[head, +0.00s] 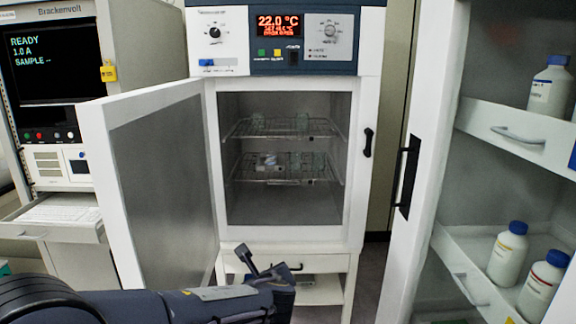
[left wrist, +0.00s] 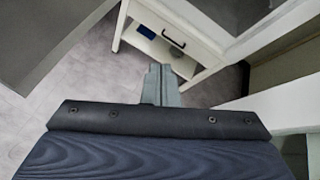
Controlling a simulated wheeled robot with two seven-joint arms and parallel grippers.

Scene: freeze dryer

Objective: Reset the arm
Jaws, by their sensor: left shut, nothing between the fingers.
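My left arm comes in along the bottom of the head view, and its gripper (head: 262,266) is in front of the freeze dryer's lower part. In the left wrist view the gripper's fingers (left wrist: 161,84) are together with nothing between them. They point toward a white stand with a drawer, apart from it. The white freeze dryer (head: 363,205) stands at centre with its display lit at 22.0 °C. Its door (head: 97,140) is swung open to the left. Inside, two wire shelves (head: 290,130) hold small clear items, too small to make out. My right gripper is not in view.
At left is a beige instrument (head: 150,60) with a screen and a pulled-out keyboard tray (head: 30,230). At right a white cabinet door (head: 425,130) stands open beside shelves with white bottles (head: 508,255). The grey floor (left wrist: 70,90) shows in the left wrist view.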

